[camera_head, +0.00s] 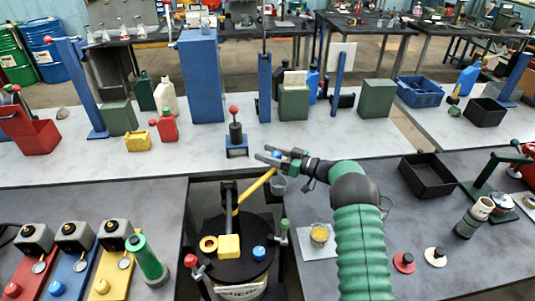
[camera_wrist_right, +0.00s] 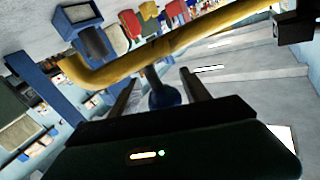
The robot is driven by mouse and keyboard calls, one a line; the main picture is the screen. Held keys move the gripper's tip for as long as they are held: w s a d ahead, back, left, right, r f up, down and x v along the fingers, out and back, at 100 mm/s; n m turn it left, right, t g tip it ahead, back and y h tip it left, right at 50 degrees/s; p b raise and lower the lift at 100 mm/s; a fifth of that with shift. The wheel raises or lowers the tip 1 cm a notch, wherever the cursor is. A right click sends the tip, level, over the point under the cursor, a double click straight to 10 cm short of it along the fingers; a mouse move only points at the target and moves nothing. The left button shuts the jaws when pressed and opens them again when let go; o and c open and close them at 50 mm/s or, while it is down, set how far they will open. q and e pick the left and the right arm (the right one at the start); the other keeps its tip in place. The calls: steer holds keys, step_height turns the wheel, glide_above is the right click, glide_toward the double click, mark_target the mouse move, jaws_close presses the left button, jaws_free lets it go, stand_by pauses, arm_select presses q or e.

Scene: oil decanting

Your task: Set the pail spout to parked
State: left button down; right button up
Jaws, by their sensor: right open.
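The pail (camera_head: 240,291) stands in a gap in the front bench, its dark lid carrying a black post. The yellow spout (camera_head: 256,187) rises from this post to the upper right, toward my right gripper (camera_head: 270,157). In the right wrist view the spout (camera_wrist_right: 170,46) crosses above the fingers as a bent yellow tube. A blue knob (camera_wrist_right: 162,92) on a short stem sits between the two open fingers of my right gripper (camera_wrist_right: 158,78). Whether a finger touches the knob cannot be told. My left gripper is out of view.
A yellow block (camera_head: 229,246) and a blue knob (camera_head: 259,253) are on the lid. A red-knobbed blue stand (camera_head: 236,140) stands on the bench behind. A black tray (camera_head: 428,174) lies right.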

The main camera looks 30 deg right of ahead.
steer(key=b+v, duration=0.2)
steer(key=v, duration=1.4)
steer(key=shift+s+d, duration=0.25)
steer(key=shift+s, duration=0.05)
